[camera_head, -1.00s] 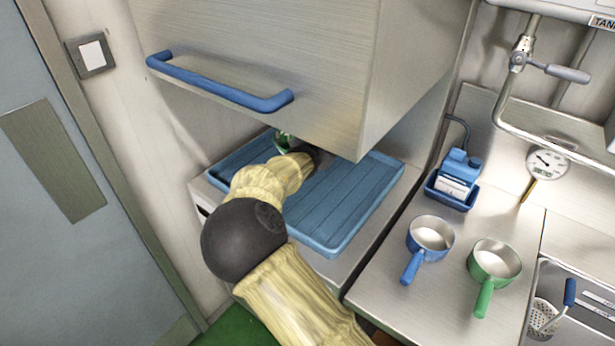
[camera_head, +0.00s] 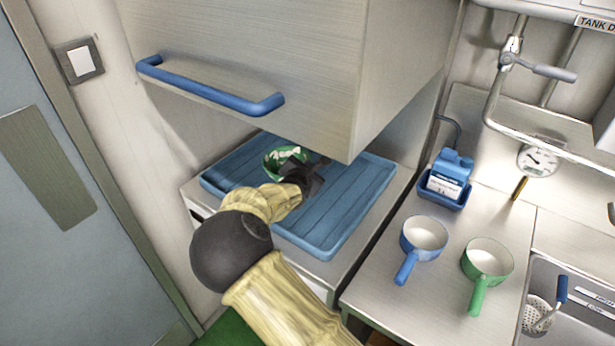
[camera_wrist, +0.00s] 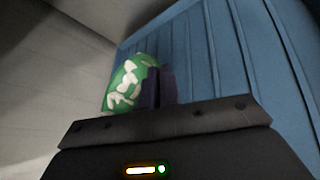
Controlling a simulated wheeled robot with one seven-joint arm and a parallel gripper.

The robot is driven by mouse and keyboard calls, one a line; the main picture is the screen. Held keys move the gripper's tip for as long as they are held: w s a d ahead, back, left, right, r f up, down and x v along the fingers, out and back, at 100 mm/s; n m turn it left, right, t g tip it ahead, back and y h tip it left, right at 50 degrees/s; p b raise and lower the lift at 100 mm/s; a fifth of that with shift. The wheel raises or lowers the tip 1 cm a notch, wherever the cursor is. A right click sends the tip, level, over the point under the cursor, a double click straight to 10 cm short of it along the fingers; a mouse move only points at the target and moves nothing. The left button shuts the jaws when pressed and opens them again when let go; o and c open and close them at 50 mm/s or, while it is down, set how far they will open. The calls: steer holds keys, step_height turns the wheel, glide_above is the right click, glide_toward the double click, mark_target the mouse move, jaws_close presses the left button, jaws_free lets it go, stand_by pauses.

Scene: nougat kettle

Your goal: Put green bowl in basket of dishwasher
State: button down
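The green bowl (camera_head: 284,158) has a white pattern and sits over the far left part of the blue dishwasher basket (camera_head: 345,215). In the wrist view the bowl (camera_wrist: 128,88) is tilted, with its right edge at my dark fingers. My gripper (camera_head: 308,180) is just right of the bowl, low over the basket. The fingers (camera_wrist: 160,86) look close together on the bowl's edge. The basket's ribbed floor (camera_wrist: 225,55) fills the right of the wrist view. I cannot tell whether the bowl touches the basket.
The raised dishwasher hood (camera_head: 250,60) with its blue handle (camera_head: 205,88) hangs over the basket. A blue pan (camera_head: 424,236) and a green pan (camera_head: 487,260) stand on the counter at the right. A blue dispenser (camera_head: 447,178) is behind them. The basket's right side is clear.

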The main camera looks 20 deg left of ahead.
steer(key=shift+f, duration=1.85)
steer(key=shift+f, duration=0.15)
steer(key=c, duration=1.6)
jaws_free()
steer(key=shift+s+r, duration=0.1)
steer(key=shift+r, duration=0.1)
steer(key=b+v, duration=0.1)
steer(key=v, duration=1.1)
